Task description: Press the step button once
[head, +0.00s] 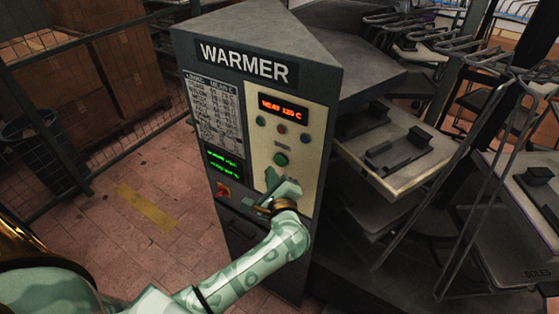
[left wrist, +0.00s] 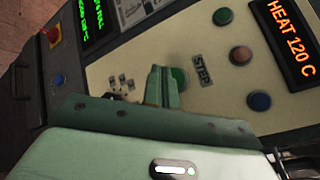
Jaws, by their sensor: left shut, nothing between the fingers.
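The warmer (head: 265,85) is a grey cabinet with a cream control panel. The step button is a round green button (head: 281,159) low on that panel. In the left wrist view the step button (left wrist: 179,76) sits beside a STEP label (left wrist: 203,70) and is partly hidden by my fingers. My left gripper (head: 271,175) is shut and empty, just below the step button in the head view. In the left wrist view its closed fingertips (left wrist: 160,72) overlap the button's edge. I cannot tell whether they touch it. My right gripper is not in view.
Above are a green button (head: 260,120), an orange-brown button (head: 282,128) and a blue button (head: 304,137), under a red display reading HEAT 120 C (head: 283,107). A red stop button (head: 223,191) is at lower left. A rack with trays (head: 400,180) stands close on the right.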

